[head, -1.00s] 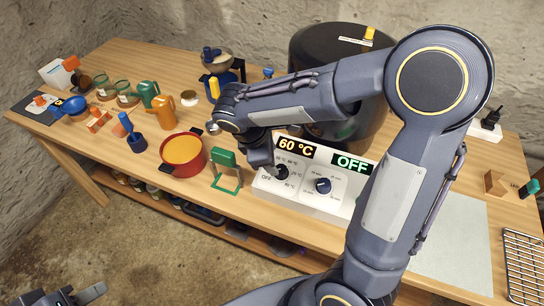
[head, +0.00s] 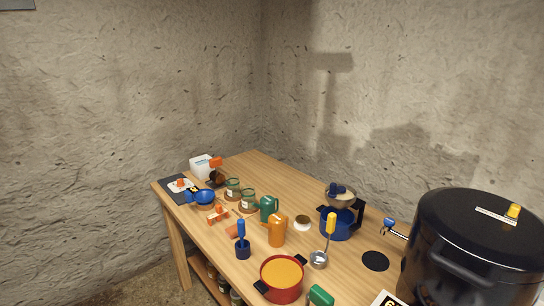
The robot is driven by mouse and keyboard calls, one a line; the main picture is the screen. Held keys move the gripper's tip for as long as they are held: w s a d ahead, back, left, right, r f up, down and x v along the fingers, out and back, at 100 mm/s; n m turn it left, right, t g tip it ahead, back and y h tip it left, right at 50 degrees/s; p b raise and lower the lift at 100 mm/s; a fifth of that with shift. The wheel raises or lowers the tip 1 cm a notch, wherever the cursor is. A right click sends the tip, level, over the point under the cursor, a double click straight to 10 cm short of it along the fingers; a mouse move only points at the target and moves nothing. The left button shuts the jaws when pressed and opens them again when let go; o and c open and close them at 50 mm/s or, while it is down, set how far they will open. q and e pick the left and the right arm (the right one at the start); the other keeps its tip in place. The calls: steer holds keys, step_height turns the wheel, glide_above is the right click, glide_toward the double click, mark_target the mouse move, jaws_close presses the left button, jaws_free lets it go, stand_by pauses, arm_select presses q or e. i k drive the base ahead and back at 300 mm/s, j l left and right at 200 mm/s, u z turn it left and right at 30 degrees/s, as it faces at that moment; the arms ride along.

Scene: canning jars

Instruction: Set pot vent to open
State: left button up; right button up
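The large black pot (head: 470,245) stands at the right of the head view, with its lid on. A yellow vent piece (head: 513,211) sits on the lid beside a pale label strip (head: 495,215). The label is too small to read, so I cannot tell the vent's setting. A blue-handled tap (head: 391,225) juts out at the pot's left side. The lower part of the pot is cut off by the frame's edge. Neither of my grippers shows in this view.
The wooden table (head: 345,279) carries a red pot (head: 281,279), an orange jug (head: 277,229), a green jug (head: 268,208), a blue pot with a strainer (head: 338,220), a ladle (head: 319,259) and several jars. A black disc (head: 375,261) lies left of the black pot.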

mark_target(515, 210)
steer(key=z, duration=1.35)
